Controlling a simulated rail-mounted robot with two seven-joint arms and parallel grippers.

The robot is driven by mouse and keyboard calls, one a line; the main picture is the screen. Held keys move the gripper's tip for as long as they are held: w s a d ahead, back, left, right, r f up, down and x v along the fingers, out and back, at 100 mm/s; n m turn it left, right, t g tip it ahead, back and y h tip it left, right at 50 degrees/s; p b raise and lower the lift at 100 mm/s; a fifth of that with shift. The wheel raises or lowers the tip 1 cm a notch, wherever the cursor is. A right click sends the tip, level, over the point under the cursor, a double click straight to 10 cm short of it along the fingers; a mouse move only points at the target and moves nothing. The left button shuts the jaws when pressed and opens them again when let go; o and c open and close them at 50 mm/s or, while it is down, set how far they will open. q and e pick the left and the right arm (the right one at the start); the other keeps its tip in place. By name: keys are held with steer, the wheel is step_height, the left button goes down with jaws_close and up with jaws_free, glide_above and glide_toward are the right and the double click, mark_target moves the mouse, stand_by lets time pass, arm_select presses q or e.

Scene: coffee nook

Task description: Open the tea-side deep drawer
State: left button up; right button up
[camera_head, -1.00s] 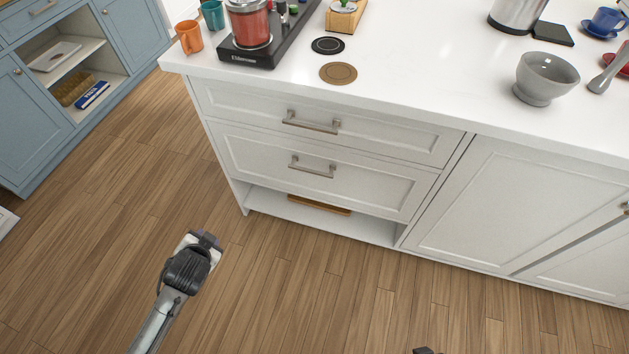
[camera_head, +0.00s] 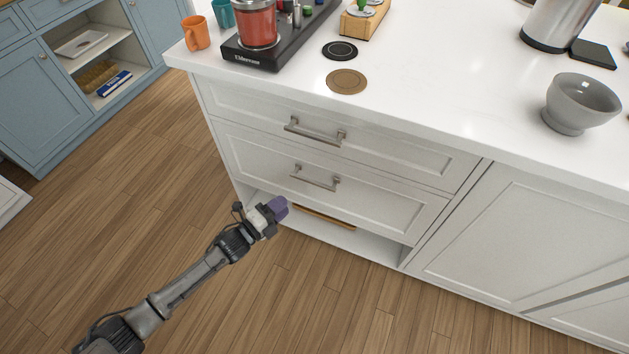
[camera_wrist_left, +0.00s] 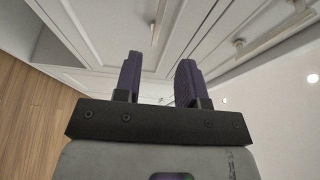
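The white cabinet has two closed drawers, one above the other. The deeper lower drawer (camera_head: 260,160) has a metal bar handle (camera_head: 316,181); this handle also shows in the left wrist view (camera_wrist_left: 157,22). The shallower upper drawer (camera_head: 400,153) has its own bar handle (camera_head: 315,133). My left gripper (camera_head: 277,207) is in front of the cabinet's lower left part, below and left of the lower handle. In the left wrist view its two purple fingers (camera_wrist_left: 158,78) are apart with nothing between them. My right gripper is out of view.
An open shelf with a wooden board (camera_head: 325,217) lies below the drawers. A cabinet door (camera_head: 520,235) is at the right. The white countertop (camera_head: 440,80) overhangs the drawers and holds an orange mug (camera_head: 195,33), coasters and a grey bowl (camera_head: 580,104). The wooden floor in front is clear.

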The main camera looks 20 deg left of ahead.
mark_target(311, 183)
arm_select(q)
steer(key=b+x, duration=0.5)
steer(key=x, duration=0.6)
steer(key=shift+w+f, duration=0.15)
steer(key=shift+x, duration=0.8)
steer(key=shift+d+b, duration=0.1)
steer(key=shift+b, duration=0.2)
jaws_close()
